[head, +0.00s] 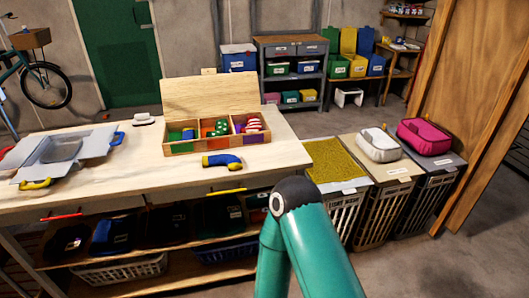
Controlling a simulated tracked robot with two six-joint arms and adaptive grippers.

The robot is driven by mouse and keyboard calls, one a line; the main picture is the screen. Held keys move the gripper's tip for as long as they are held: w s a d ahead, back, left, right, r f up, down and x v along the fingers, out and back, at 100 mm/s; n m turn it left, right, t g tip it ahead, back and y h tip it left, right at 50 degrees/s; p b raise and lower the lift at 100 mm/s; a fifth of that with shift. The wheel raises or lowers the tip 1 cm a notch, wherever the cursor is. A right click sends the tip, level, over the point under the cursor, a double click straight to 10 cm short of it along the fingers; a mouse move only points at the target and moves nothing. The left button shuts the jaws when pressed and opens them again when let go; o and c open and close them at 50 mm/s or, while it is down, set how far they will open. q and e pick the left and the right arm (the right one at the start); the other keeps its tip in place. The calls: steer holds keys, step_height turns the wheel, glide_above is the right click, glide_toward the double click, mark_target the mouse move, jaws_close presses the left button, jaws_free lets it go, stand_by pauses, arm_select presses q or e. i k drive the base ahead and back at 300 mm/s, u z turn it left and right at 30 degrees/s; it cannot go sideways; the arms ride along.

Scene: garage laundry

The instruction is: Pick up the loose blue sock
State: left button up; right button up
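A loose blue sock (222,161) with a yellow cuff and toe lies on the light wooden bench top (150,175), in front of a wooden sorting box (205,148). The box has its lid up and three compartments. They hold green and blue, orange and green-dotted, and purple and red-and-white striped items. Neither of my grippers is in view. Only teal links of one of my arms show at the bottom centre, with a dark joint right of and below the sock.
A grey open-flapped container (62,152) with coloured handles stands at the bench's left. A small white object (143,118) lies behind it. Several hampers (380,175) stand right of the bench. Bare bench top surrounds the sock at its front and left.

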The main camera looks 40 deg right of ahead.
mark_target(234, 164)
steer(key=z, duration=0.45)
steer(key=i, duration=1.25)
steer(key=u, duration=0.05)
